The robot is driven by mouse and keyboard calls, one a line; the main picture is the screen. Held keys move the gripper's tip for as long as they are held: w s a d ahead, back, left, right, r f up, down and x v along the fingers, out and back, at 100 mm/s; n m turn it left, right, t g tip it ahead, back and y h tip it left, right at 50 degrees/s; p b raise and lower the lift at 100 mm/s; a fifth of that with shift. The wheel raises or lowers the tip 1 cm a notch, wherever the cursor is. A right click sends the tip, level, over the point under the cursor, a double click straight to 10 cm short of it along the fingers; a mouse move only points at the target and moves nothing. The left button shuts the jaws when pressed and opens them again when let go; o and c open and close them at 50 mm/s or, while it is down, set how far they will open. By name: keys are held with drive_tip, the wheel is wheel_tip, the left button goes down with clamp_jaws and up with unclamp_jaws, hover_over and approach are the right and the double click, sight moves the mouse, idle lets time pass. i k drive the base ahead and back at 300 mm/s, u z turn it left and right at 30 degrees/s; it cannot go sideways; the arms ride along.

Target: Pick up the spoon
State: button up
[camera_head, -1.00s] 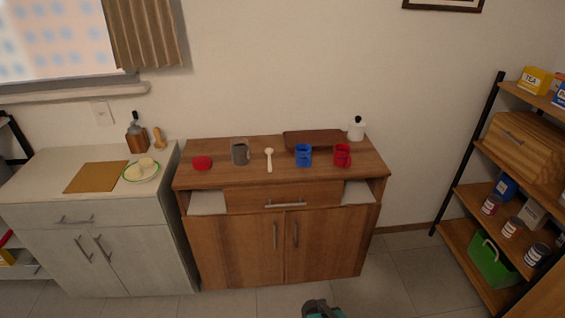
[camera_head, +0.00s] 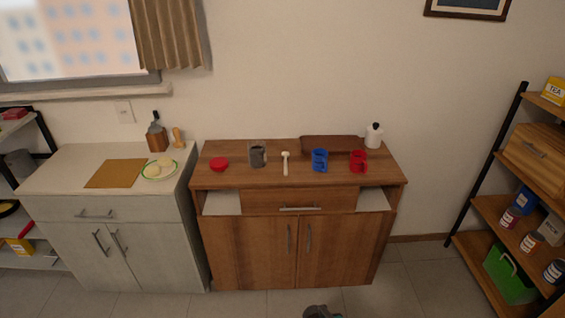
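A pale spoon (camera_head: 285,163) lies on top of the wooden cabinet (camera_head: 225,180), its bowl end toward the wall and its handle toward the front edge. It lies between a grey mug (camera_head: 258,154) on its left and a blue mug (camera_head: 320,160) on its right, apart from both. A dark grey part (camera_head: 322,311) at the bottom edge, in front of the cabinet, looks like part of my own arm. My gripper's fingers do not show.
A red mug (camera_head: 358,161), a red round item (camera_head: 219,163), a brown tray (camera_head: 332,145) and a white bottle (camera_head: 374,136) share the cabinet top. A pale counter (camera_head: 60,178) stands left, a shelf rack (camera_head: 485,207) right. The floor in front is partly clear.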

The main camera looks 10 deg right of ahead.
sight(285, 154)
drive_tip(key=i, duration=0.9)
